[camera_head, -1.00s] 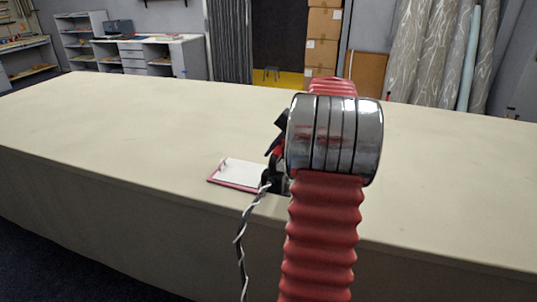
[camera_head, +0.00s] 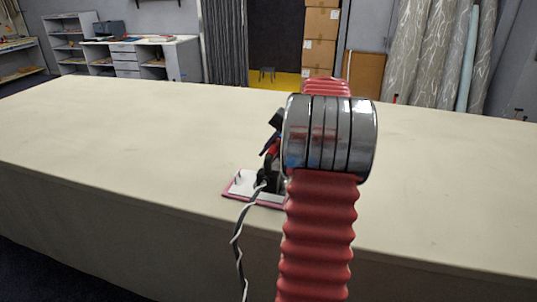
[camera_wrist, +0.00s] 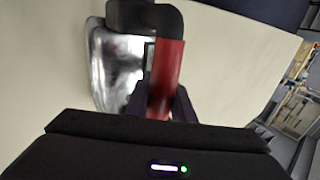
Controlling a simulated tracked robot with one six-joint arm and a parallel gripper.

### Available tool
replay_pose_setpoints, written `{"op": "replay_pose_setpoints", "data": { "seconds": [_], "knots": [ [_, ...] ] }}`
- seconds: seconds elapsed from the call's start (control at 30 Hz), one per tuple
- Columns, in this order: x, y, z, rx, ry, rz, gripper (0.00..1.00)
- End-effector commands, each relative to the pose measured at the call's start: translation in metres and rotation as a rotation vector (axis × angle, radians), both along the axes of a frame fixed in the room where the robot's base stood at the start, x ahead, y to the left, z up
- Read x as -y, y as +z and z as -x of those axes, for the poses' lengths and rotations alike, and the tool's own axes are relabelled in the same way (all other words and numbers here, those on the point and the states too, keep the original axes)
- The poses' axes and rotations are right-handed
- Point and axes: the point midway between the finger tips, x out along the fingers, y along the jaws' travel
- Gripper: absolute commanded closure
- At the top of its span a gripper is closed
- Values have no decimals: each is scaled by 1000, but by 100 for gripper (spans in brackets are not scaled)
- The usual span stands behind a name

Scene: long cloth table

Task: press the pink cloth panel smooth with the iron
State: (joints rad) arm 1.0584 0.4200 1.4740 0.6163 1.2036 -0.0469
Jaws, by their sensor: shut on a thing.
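The pink panel (camera_head: 235,196) lies flat near the table's front edge in the head view, with a white layer covering most of its top. My gripper (camera_wrist: 160,105) is shut on the red handle of the iron (camera_wrist: 115,65), whose silver body shows in the wrist view. In the head view my red arm hides most of the iron. Its dark part (camera_head: 266,178) stands over the panel's right part. Whether the soleplate touches the panel cannot be told.
A twisted black and white cord (camera_head: 238,245) hangs from the iron over the front edge of the table (camera_head: 120,140). The rest of the tabletop is bare. Shelves, boxes and cloth rolls (camera_head: 440,60) stand behind it.

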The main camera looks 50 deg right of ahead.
Motion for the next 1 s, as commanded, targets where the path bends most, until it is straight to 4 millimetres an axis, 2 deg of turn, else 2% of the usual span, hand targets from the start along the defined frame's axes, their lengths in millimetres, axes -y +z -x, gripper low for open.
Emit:
{"op": "replay_pose_setpoints", "data": {
  "seconds": [0.57, 0.77, 1.0],
  "knots": [
    [-3, 1, -6, 3, 10, 3, 100],
    [-3, -9, -6, 3, 9, 3, 100],
    [-3, -29, -6, 3, 10, 2, 100]
  ]
}}
